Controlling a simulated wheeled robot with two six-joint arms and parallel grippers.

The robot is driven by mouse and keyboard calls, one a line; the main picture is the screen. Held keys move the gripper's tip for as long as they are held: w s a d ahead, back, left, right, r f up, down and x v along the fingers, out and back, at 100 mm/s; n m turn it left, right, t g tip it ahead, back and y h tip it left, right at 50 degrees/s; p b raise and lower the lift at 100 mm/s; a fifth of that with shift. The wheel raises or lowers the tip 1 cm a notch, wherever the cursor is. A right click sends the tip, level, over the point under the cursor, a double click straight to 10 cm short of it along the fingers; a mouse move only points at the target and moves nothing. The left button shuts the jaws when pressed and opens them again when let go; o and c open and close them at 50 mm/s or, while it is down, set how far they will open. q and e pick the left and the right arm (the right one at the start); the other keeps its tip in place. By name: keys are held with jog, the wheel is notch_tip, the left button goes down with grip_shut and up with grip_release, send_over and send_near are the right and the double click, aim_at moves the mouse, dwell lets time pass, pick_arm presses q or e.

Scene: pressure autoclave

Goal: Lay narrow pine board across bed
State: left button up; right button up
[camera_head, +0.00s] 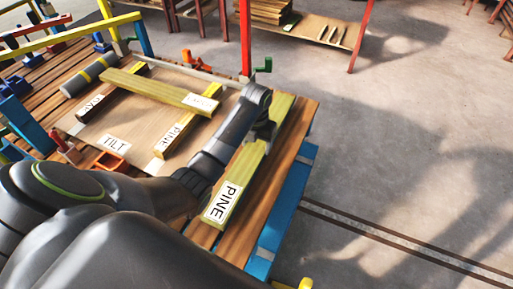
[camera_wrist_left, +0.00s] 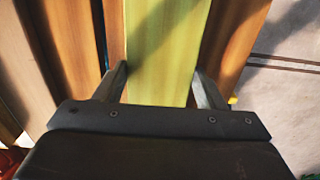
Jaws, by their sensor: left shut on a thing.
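A greenish-yellow board with a PINE label (camera_head: 227,200) lies lengthwise on the brown slatted table's right side. My left gripper (camera_head: 263,133) reaches over its middle from the left and is shut on it. In the left wrist view the board (camera_wrist_left: 165,60) lies between the two fingertips of my left gripper (camera_wrist_left: 158,85). The bed appears to be the plywood panel (camera_head: 92,128) with a TILT label. On it rest a yellow PINE-labelled piece (camera_head: 180,136) and a dark labelled piece (camera_head: 108,96). Another greenish board (camera_head: 150,86) lies across them. My right gripper does not show.
A red post (camera_head: 245,40) and a green clamp-like part (camera_head: 264,65) stand at the panel's far right. Open concrete floor (camera_head: 420,130) lies right of the table.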

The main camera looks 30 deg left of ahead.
pick_arm(q)
jog(key=shift+f, duration=0.95)
jog(key=shift+f, duration=0.15)
jog(key=o, duration=1.4)
jog(key=shift+c, duration=0.2)
